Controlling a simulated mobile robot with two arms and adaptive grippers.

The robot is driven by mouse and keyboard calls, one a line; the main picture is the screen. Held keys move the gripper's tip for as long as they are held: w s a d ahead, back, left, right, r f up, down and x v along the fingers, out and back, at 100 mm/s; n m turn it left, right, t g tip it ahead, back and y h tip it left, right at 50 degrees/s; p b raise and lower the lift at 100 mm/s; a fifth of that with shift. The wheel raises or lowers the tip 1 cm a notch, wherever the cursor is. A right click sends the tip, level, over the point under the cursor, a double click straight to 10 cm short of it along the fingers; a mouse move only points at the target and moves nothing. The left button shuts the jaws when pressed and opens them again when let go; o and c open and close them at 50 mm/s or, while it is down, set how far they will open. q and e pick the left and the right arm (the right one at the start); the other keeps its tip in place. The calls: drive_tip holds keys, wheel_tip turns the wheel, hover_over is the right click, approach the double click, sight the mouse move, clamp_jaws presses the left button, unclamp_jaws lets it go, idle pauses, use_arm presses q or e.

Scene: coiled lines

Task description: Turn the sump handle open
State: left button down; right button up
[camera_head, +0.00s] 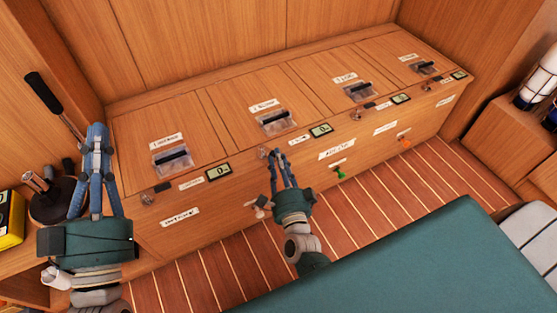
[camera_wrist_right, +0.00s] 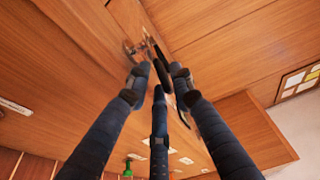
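No label naming the sump is readable, so I cannot tell which handle it is. Black bar handles in clear housings sit on the locker top, at the left (camera_head: 172,156), the middle (camera_head: 275,118) and further right (camera_head: 358,89). My right gripper (camera_head: 276,153) is at the locker's front top edge, beside a small metal fitting (camera_head: 262,152). In the right wrist view its fingertips (camera_wrist_right: 160,75) are apart, close to a dark, elongated part (camera_wrist_right: 158,52) and a metal fitting (camera_wrist_right: 136,47); contact is unclear. My left gripper (camera_head: 97,132) points up at the left end; its fingertips look close together.
A black-gripped lever (camera_head: 43,92) rises beside a dark round base (camera_head: 52,200) at the left, near a yellow box (camera_head: 11,218). A green knob (camera_head: 340,174) and an orange knob (camera_head: 405,142) are on the locker front. A teal surface (camera_head: 440,255) fills the lower right.

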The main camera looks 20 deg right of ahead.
drive_tip(key=v, duration=1.1)
drive_tip(key=shift+s, duration=0.4)
